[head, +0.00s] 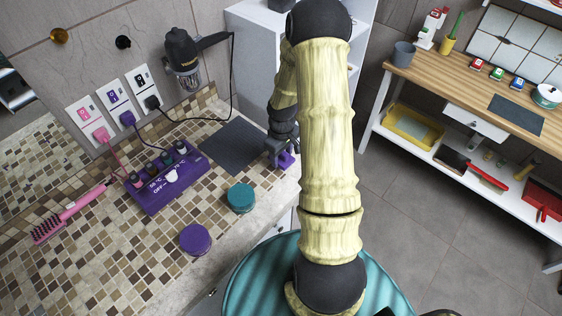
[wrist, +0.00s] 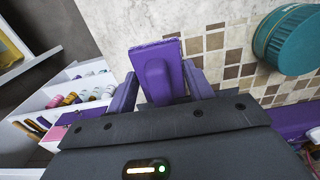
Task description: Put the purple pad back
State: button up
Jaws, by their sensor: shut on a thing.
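My gripper (head: 284,160) is at the right edge of the tiled counter, by the dark mat, partly hidden behind my arm in the head view. In the wrist view, my gripper (wrist: 160,74) has its two purple fingers closed on the purple pad (wrist: 170,48), a flat purple block with a raised rounded grip. The pad is held at the fingertips, with the tiled counter edge behind it. In the head view the pad is too small to tell from the purple fingers.
On the counter are a purple heater box (head: 160,182) with plugs and bottles, a teal round tin (head: 240,197), a purple round tin (head: 195,239), a pink brush (head: 68,215) and a dark mat (head: 231,146). A wooden workbench (head: 455,82) stands at right across open floor.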

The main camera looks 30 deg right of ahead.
aim_at(281, 162)
jog(key=shift+f+p, duration=0.4)
jog(key=shift+f, duration=1.65)
jog(key=shift+f, duration=0.2)
jog(key=o, duration=0.9)
jog(key=shift+r, duration=0.1)
jog(key=shift+o, duration=0.2)
notch_tip(281, 162, up, 12)
jog(key=shift+a+r+b, duration=0.1)
jog(key=shift+r+b, duration=0.05)
jog(key=shift+b, duration=1)
